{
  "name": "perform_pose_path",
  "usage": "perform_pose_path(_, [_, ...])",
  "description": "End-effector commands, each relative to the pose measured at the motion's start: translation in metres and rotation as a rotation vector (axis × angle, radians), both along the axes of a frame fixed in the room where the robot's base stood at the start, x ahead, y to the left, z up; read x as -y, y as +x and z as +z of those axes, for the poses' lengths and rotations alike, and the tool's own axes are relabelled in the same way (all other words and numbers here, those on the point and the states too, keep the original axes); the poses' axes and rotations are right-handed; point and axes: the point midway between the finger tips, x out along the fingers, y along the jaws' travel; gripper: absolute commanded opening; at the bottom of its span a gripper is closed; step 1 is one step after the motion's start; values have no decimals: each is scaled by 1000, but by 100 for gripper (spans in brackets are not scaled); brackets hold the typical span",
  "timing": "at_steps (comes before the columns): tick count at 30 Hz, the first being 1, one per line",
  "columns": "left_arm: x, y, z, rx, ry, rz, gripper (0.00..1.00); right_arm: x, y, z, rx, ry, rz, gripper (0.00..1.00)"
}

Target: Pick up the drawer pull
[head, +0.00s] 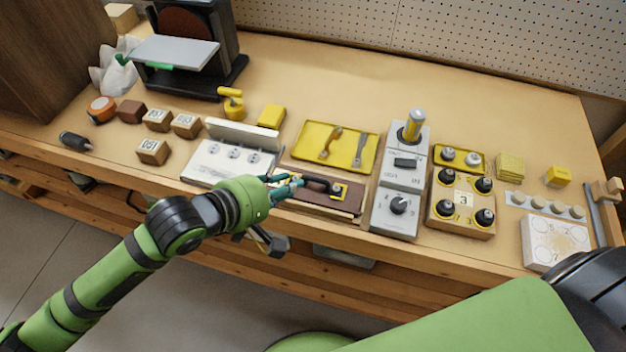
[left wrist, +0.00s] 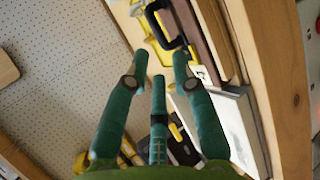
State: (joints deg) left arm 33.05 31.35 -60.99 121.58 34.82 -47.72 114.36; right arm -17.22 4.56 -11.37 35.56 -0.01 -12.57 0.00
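The drawer pull (head: 320,184) is a black U-shaped handle on a dark brown board (head: 318,201) near the bench's front edge. It also shows in the left wrist view as a black loop (left wrist: 163,22) at the top, beyond my fingertips. My left gripper (head: 292,184) has come in from the left, with its teal fingers close to the pull's left end. In the left wrist view the fingers (left wrist: 160,62) are spread, with nothing between them. I cannot tell whether a fingertip touches the pull. My right gripper is not in view.
A white panel with dials (head: 228,162) lies left of the board. A yellow tray (head: 308,135) with small tools lies behind it. A grey switch box (head: 393,218) stands close on the right. Bare bench top lies behind the tray.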

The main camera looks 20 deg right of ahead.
Motion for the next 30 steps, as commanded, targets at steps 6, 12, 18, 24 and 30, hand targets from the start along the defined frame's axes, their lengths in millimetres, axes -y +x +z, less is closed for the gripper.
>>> perform_pose_path(6, [13, 5, -6, -33, -17, 9, 26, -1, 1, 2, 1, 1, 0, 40])
perform_pose_path(12, [35, 13, -16, -31, -14, 8, 26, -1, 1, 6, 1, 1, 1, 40])
perform_pose_path(18, [55, 23, -30, -30, -15, 9, 26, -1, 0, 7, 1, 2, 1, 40])
perform_pose_path(24, [58, 24, -33, -30, -16, 10, 26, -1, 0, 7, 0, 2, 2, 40])
perform_pose_path(30, [58, 24, -33, -30, -16, 10, 0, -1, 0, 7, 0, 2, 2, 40])
